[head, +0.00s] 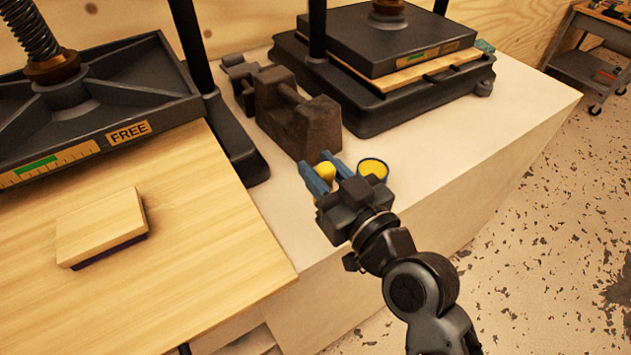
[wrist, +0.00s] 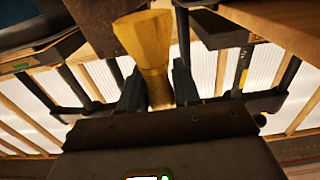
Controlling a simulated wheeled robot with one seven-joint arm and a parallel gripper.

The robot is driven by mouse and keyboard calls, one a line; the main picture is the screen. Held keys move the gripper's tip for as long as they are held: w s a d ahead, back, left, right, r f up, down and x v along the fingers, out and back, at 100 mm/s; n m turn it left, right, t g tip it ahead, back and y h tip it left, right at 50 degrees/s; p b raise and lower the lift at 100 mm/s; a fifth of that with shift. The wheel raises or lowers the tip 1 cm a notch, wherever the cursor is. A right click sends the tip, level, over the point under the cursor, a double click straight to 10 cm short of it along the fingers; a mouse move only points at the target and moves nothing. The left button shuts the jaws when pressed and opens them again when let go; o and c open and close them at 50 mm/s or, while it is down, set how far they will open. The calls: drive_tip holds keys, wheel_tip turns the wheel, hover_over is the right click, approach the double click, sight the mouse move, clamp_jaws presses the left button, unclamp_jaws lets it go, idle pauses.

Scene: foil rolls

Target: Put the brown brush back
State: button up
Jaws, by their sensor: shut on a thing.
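My gripper (head: 314,162) has blue fingers and is shut on a yellow-tan piece (head: 325,171), held above the pale bench top. In the wrist view this piece (wrist: 150,62) sits between the fingers, narrow near the palm and wider beyond the tips. I cannot tell whether it is the brown brush, as its far end shows no clear bristles. A light wooden block with a dark underside (head: 101,224), perhaps a brush, lies on the wooden board at left, well away from my gripper.
A blue cup, yellow inside (head: 373,169), stands just right of my fingers. A dark brown heavy block (head: 292,112) stands behind them. A press marked FREE (head: 95,105) is at left over the wooden board (head: 195,270); another press (head: 385,70) stands behind. The bench's right part is clear.

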drive_tip(key=shift+w+a+f+b, duration=0.1)
drive_tip(key=shift+a+f+b, duration=0.05)
drive_tip(key=shift+f, duration=0.65)
drive_tip(key=shift+w+a+f+b, duration=0.1)
drive_tip(key=shift+w+a+f, duration=0.1)
drive_tip(key=shift+f, duration=0.6)
drive_tip(key=shift+w+a+f+b, duration=0.1)
drive_tip(key=shift+a+f+b, duration=0.05)
drive_tip(key=shift+f, duration=0.65)
drive_tip(key=shift+f, duration=0.2)
drive_tip(key=o, duration=1.1)
drive_tip(key=shift+r, duration=0.1)
drive_tip(key=shift+c, duration=0.2)
